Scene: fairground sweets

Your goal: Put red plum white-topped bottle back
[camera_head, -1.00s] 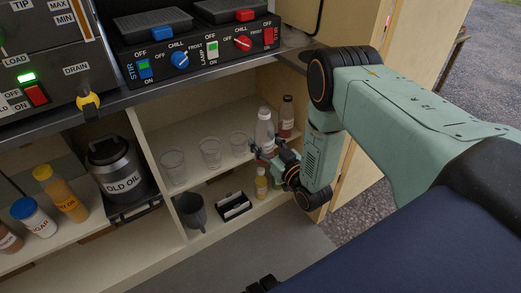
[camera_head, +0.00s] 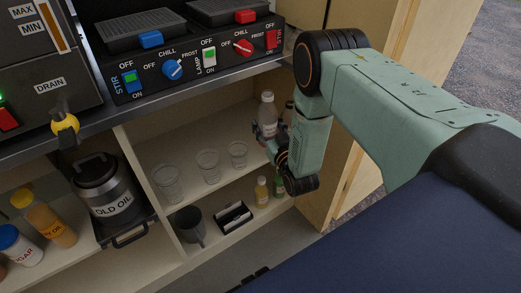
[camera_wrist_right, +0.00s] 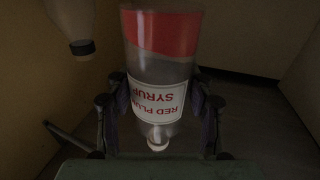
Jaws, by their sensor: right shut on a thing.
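The red plum syrup bottle (camera_head: 267,110) is upright in the upper right of the open shelf unit. My right gripper (camera_head: 264,138) is shut on it. In the right wrist view the bottle (camera_wrist_right: 160,70) stands between the two fingers, its white label upside down, its white cap towards the bottom of the picture and red liquid at the far end. The gripper hides the bottle's lower part in the head view, so I cannot tell whether its base touches anything. My left gripper is not in view.
A second bottle (camera_head: 289,110) is partly hidden behind my right arm. Clear cups (camera_head: 208,166) stand on the upper shelf to the left. Below are a yellow bottle (camera_head: 262,191), a green one (camera_head: 279,186), a black-and-white holder (camera_head: 233,216) and a grey jug (camera_head: 188,226).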

